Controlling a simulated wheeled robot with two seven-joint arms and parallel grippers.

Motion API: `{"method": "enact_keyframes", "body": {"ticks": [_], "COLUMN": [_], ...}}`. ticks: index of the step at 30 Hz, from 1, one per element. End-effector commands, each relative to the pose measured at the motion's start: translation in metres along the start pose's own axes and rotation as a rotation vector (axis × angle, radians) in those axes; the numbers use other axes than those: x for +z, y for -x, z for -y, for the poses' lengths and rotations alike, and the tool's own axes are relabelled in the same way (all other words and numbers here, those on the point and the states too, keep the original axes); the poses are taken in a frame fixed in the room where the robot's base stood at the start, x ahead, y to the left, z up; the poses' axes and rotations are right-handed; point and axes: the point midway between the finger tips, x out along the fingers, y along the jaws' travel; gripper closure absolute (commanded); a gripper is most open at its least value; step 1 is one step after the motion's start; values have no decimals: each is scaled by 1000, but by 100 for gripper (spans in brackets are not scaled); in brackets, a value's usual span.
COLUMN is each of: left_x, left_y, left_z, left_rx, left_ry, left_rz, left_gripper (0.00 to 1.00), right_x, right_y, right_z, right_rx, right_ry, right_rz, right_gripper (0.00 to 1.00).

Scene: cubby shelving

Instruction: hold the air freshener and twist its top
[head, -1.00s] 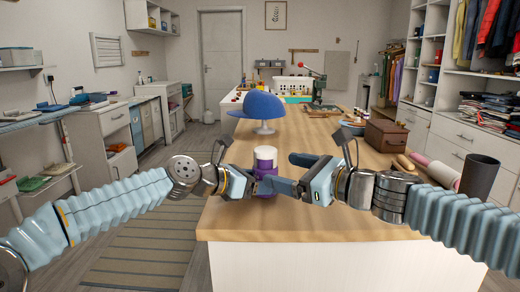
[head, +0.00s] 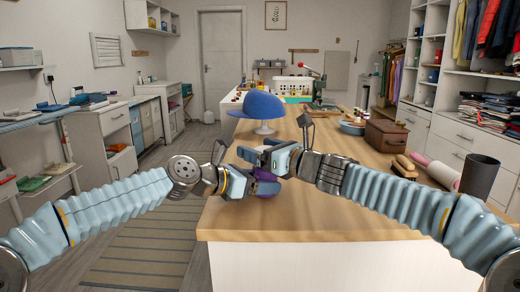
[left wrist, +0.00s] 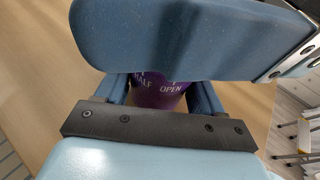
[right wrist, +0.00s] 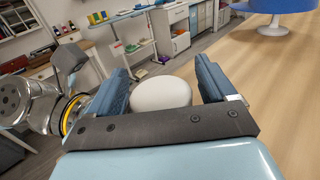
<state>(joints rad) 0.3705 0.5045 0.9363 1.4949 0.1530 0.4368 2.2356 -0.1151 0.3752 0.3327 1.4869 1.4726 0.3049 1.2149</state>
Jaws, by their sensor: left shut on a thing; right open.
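My left gripper (head: 252,190) is shut on the purple body, low down. My right gripper (head: 262,156) is open above it. In the right wrist view the white top lies between the two blue fingers, with a visible gap to the right finger. In the head view my grippers hide most of the air freshener. In the left wrist view a blue finger of my right gripper (left wrist: 190,38) crosses overhead.
A blue cap on a stand (head: 263,106) is behind the grippers. A brown box (head: 386,135), a brush (head: 404,166), a pink roll (head: 442,173) and a dark cylinder (head: 480,177) are at the table's right. The table's front middle (head: 310,218) is clear.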

Motion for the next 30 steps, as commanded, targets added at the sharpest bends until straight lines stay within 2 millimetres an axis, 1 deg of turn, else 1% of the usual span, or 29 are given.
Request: {"method": "enact_keyframes", "body": {"ticks": [7,8,15,18,26,30], "left_x": [0,0,0,0,0,0], "left_y": [0,0,0,0,0,0], "left_z": [0,0,0,0,0,0], "left_rx": [0,0,0,0,0,-1], "left_ry": [0,0,0,0,0,1], "left_rz": [0,0,0,0,0,-1], "left_gripper": [49,49,49,49,49,49], "right_x": [0,0,0,0,1,2], "right_y": [-1,-1,-1,-1,-2,-2], "right_z": [0,0,0,0,0,-1], "right_rx": [-1,-1,0,0,30,93], "right_ry": [0,0,0,0,0,1], "right_rz": [0,0,0,0,6,9], "right_gripper": [16,18,54,68,68,68]}}
